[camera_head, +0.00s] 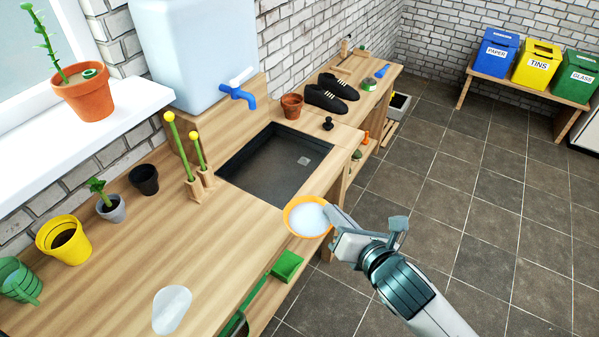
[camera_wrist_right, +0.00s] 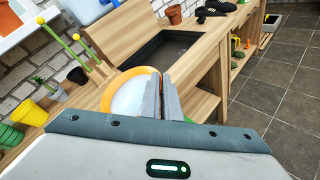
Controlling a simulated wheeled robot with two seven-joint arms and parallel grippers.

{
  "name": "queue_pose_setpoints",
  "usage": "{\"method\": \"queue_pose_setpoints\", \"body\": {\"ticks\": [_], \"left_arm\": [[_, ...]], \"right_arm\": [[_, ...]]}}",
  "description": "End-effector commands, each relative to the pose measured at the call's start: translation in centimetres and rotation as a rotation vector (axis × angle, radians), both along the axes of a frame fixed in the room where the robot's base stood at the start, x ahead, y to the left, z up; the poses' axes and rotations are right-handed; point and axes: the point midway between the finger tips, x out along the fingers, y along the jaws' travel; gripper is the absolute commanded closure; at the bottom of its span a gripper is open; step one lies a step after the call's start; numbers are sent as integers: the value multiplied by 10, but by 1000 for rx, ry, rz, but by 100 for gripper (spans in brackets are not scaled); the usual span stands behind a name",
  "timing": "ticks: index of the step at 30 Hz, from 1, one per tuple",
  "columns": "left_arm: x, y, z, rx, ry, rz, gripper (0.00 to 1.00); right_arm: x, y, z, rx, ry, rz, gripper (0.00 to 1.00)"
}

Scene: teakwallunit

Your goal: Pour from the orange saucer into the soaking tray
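The orange saucer (camera_head: 289,224) is near the counter's front edge in the head view, just in front of the soaking tray. It holds a pale, whitish content and looks about level. My right gripper (camera_head: 333,220) is shut on the saucer's right rim. In the right wrist view the saucer (camera_wrist_right: 108,92) shows left of the two closed-together fingers (camera_wrist_right: 162,98), which hide part of its rim. The soaking tray, which I take to be the dark grey basin (camera_head: 262,178) sunk in the counter, shows a light square at its bottom. My left gripper is out of view.
A blue tap (camera_head: 238,95) on a pale tank overhangs the tray's back. Yellow-tipped green stakes (camera_head: 182,150) stand left of it. A terracotta pot (camera_head: 291,106), a black knob (camera_head: 328,124) and dark shoes (camera_head: 331,93) are beyond.

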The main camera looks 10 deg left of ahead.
Motion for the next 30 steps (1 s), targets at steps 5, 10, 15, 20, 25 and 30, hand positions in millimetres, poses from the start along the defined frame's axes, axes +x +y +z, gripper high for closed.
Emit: {"method": "queue_pose_setpoints", "body": {"ticks": [5, 10, 15, 20, 25, 30], "left_arm": [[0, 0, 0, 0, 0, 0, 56], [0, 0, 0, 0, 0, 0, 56], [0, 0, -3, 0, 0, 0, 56], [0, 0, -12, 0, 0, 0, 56], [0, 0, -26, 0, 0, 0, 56], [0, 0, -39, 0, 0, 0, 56]], "right_arm": [[0, 0, 0, 0, 0, 0, 100], [0, 0, 0, 0, 0, 0, 100], [3, -9, 0, -5, 1, -23, 100], [12, -45, 2, -20, 8, -113, 100], [22, -108, 11, -33, 14, -281, 100], [24, -173, 27, -24, 10, -462, 100]]}}
